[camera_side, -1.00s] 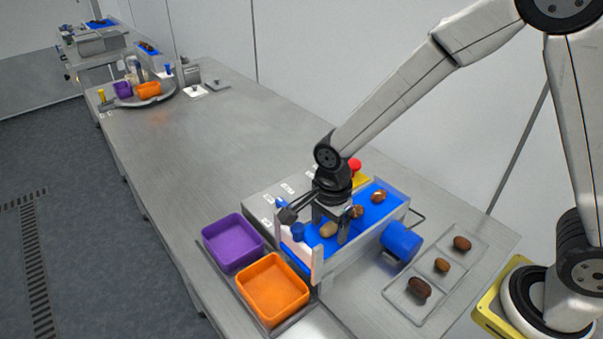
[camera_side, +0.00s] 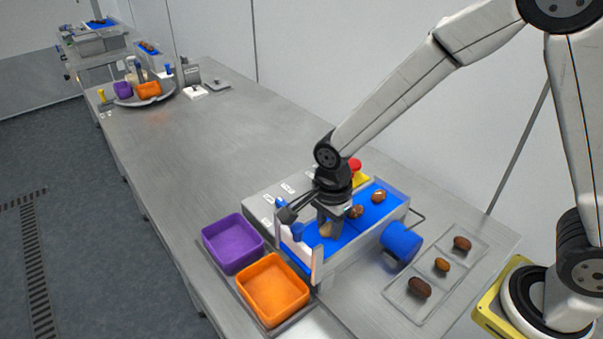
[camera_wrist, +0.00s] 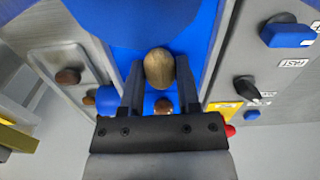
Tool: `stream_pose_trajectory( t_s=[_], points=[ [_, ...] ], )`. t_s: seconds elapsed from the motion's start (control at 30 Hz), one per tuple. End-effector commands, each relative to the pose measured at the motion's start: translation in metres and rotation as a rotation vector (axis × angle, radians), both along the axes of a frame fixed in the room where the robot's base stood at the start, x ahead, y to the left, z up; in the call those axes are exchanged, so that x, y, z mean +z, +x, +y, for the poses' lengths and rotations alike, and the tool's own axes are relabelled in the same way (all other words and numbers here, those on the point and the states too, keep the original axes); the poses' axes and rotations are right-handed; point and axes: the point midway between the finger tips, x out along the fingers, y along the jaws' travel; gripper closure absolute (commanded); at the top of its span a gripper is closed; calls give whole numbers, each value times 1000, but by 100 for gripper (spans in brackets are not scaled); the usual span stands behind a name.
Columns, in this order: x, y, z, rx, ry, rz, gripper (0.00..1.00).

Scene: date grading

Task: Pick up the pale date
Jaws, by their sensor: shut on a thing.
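The pale date (camera_wrist: 159,68) is a tan, oval fruit between the two fingers of my gripper (camera_wrist: 160,84) in the wrist view. In the side view the pale date (camera_side: 325,230) is partly hidden by the fingers. My gripper (camera_side: 329,228) is shut on it, low over the blue belt (camera_side: 345,234). I cannot tell whether the date still touches the belt. Two browner dates lie on the belt behind it, one at the middle (camera_side: 356,212) and one at the far end (camera_side: 378,197).
A purple bin (camera_side: 233,243) and an orange bin (camera_side: 272,290) stand left of the belt. A clear tray (camera_side: 451,292) with brown dates lies at right. A blue roller (camera_side: 402,242) and a red button (camera_side: 355,164) flank the belt. The table beyond is mostly clear.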

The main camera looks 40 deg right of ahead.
Motion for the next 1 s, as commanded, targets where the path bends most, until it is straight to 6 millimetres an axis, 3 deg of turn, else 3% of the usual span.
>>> stream_pose_trajectory(
  t_s=[0.23,0.43,1.0],
  points=[
    [11,1,0,0,0,-2,87],
    [33,-1,0,-1,0,-1,87],
    [92,-51,-12,-1,0,-1,87]
  ],
)
